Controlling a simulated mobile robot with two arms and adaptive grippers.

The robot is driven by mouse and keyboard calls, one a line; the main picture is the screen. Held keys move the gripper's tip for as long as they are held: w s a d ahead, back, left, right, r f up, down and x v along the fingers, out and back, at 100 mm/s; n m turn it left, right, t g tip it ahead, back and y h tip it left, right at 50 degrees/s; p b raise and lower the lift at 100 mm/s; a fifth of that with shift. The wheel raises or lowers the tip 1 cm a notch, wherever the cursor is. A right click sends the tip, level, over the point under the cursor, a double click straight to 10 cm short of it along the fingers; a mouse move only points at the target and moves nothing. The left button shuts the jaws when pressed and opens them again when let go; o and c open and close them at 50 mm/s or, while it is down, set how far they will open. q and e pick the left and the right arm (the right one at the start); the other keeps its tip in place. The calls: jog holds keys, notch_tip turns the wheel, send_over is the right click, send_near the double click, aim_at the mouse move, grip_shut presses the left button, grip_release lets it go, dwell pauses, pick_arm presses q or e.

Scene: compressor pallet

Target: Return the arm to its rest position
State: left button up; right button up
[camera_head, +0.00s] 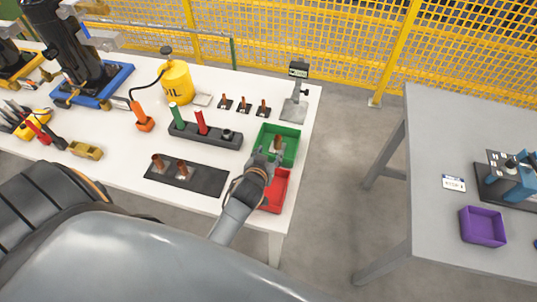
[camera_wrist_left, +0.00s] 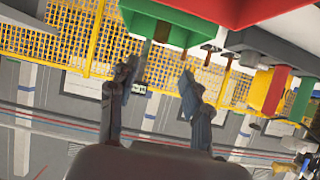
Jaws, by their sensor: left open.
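My left gripper (camera_head: 268,157) is over the right end of the white table, above the border between the green bin (camera_head: 290,131) and the red bin (camera_head: 281,190). Its fingers are apart and I see nothing between them. A small copper-coloured part (camera_head: 278,142) shows at the green bin, just beyond the fingertips. My right gripper is not in view.
Left of the bins lie a black plate (camera_head: 210,182) with two copper parts and a dark rack (camera_head: 222,141) with green and red cylinders. A grey stand (camera_head: 293,108) is behind the bins. A grey table (camera_head: 440,130) with a purple bin (camera_head: 482,227) stands right, across open floor.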

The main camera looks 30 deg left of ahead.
pick_arm(q)
jog(key=s+d+r+m+g+h, duration=0.1)
jog(key=s+d+r+m+g, duration=0.15)
jog(key=s, duration=0.55)
jog(key=s+d+r+m+g+h, duration=0.1)
jog(key=s+g, duration=0.2)
jog(key=s, duration=0.5)
jog(key=s+d+r+m+g+h, duration=0.1)
jog(key=s+r+g, duration=0.15)
jog(key=s, duration=0.55)
notch_tip(320, 180, down, 29)
jog(key=s+g+b, duration=0.1)
jog(key=g+b, duration=0.1)
jog(key=s+a+f, duration=0.2)
jog(key=s+f, duration=1.4)
jog(key=shift+a+f+m+g+b, duration=0.15)
jog(key=shift+a+m+g+b, duration=0.1)
jog(key=shift+m+g+b, duration=0.15)
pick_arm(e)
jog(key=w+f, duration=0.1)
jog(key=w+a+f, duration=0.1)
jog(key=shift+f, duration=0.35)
pick_arm(q)
jog(key=shift+w, duration=0.1)
